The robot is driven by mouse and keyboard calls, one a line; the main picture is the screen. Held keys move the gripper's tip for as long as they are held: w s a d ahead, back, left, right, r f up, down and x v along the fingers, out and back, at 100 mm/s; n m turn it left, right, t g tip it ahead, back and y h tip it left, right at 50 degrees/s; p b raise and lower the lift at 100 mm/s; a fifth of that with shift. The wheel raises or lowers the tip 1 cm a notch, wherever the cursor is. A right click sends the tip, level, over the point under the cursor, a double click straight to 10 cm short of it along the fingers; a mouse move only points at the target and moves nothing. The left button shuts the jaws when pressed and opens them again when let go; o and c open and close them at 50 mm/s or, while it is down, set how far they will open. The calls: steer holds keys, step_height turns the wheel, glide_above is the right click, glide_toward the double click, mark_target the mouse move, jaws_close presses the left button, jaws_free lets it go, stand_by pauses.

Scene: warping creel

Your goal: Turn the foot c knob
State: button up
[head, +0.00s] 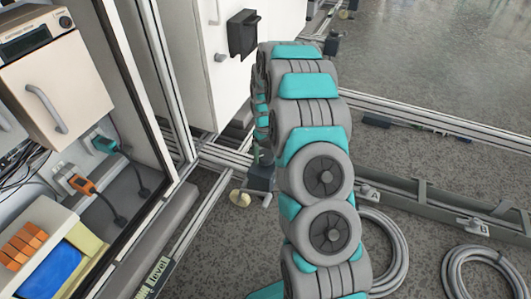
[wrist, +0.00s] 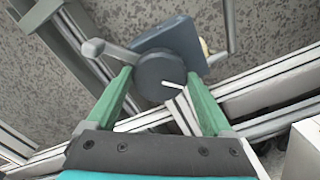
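The foot knob is a round dark grey disc (wrist: 160,84) with a white mark at its lower right, in front of a blue-grey block (wrist: 178,43). A grey lever arm (wrist: 105,52) sticks out to its left. No letter shows on it. My gripper (wrist: 160,75) has its two green fingers set wide, one at each side of the disc. The fingertips are close to its rim; I cannot tell whether they touch. In the head view the dark foot block (head: 262,178) shows by the frame corner, left of my arm, which hides part of it.
A cabinet with a handled white box (head: 48,85) and plugged cables stands at left. Aluminium rails (head: 430,115) run along the floor. Grey hose coils (head: 480,270) lie at lower right. A pale foot pad (head: 240,198) sits by the block.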

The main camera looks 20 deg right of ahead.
mark_target(266, 155)
steer(key=shift+o, duration=0.9)
steer(key=shift+r, duration=0.1)
step_height(266, 155, up, 8)
steer(key=shift+f, duration=0.15)
